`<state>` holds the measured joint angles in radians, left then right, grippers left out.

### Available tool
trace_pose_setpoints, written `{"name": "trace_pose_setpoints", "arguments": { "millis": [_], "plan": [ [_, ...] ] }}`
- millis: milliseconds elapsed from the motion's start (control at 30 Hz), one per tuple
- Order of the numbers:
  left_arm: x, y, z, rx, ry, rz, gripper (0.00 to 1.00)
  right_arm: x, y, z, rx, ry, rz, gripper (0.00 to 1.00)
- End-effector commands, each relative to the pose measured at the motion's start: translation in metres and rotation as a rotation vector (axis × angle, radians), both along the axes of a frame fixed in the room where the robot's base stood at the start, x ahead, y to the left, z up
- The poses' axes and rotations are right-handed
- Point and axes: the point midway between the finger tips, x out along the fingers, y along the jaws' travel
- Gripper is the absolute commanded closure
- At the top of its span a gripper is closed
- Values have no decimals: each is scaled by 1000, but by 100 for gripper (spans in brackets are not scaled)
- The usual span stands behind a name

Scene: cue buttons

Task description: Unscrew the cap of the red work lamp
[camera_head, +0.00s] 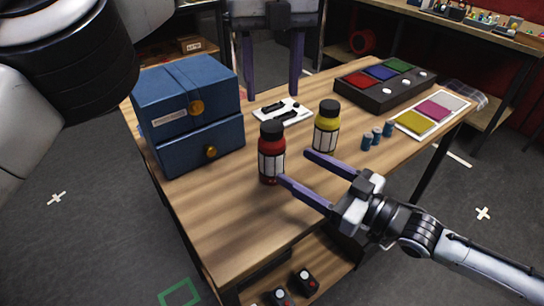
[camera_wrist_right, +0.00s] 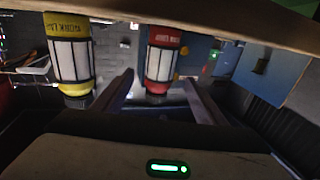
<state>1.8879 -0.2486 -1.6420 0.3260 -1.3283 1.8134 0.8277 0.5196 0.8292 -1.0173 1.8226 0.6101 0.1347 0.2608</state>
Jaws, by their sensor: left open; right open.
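The red work lamp (camera_head: 271,153) stands upright on the wooden table, with a black cap (camera_head: 272,130) on top and a pale panel on its side. It also shows in the right wrist view (camera_wrist_right: 160,62), appearing upside down between the fingers. My right gripper (camera_head: 294,167) is open, beside the red lamp on its right, fingers pointing toward it, with nothing held. My left gripper (camera_head: 272,94) is open and empty, high at the top of the head view, fingers pointing down. A yellow work lamp (camera_head: 326,128) with a black cap stands to the right of the red one.
A blue two-part box (camera_head: 190,115) with orange knobs stands at the left. A white switch plate (camera_head: 282,112) lies behind the lamps. Small blue cylinders (camera_head: 377,135), a dark button panel (camera_head: 386,84) and a colour-patch board (camera_head: 432,112) are at the right. The front table area (camera_head: 230,215) is clear.

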Motion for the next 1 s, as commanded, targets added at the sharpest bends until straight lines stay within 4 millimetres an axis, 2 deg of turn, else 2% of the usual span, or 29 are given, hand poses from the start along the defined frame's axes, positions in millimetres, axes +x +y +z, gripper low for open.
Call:
{"name": "trace_pose_setpoints", "arguments": {
  "millis": [100,333,767,1000],
  "plan": [
    [0,0,0,0,0,1,49,14,18,1,2,-1,1,34],
    [0,0,0,0,0,1,49,34,41,0,-1,0,0,34],
    [0,1,0,0,0,1,49,40,48,0,-2,1,0,34],
    [0,1,0,0,0,1,49,40,48,0,-2,1,0,75]
  ]
}}
